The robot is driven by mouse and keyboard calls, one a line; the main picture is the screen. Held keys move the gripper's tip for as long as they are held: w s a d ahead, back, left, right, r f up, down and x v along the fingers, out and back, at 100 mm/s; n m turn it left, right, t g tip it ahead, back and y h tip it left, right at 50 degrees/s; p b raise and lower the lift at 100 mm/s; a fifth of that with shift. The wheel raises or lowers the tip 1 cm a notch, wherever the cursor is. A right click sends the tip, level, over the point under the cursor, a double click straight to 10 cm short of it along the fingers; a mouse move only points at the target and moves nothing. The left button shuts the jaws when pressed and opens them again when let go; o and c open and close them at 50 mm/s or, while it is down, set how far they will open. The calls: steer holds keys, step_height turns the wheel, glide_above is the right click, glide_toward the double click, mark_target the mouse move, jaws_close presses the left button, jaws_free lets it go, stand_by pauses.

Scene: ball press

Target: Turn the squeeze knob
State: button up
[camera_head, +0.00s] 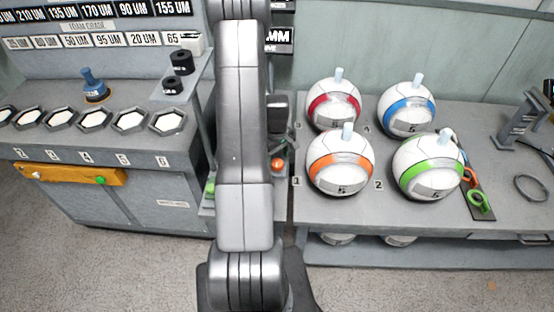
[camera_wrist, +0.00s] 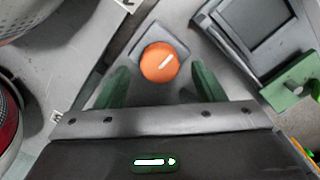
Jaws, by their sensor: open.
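The orange knob also shows in the head view (camera_head: 278,164), just right of my arm. My arm hides most of the press around it.
Several striped balls stand on the right bench, including an orange one (camera_head: 340,160) and a red one (camera_head: 333,103). A green block (camera_wrist: 290,88) is right of the knob in the wrist view. The left bench holds several hexagonal trays, including one at its right end (camera_head: 168,122).

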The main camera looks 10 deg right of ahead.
mark_target(277, 164)
steer(key=shift+f, duration=1.2)
steer(key=c, duration=1)
steer(key=shift+o, duration=0.2)
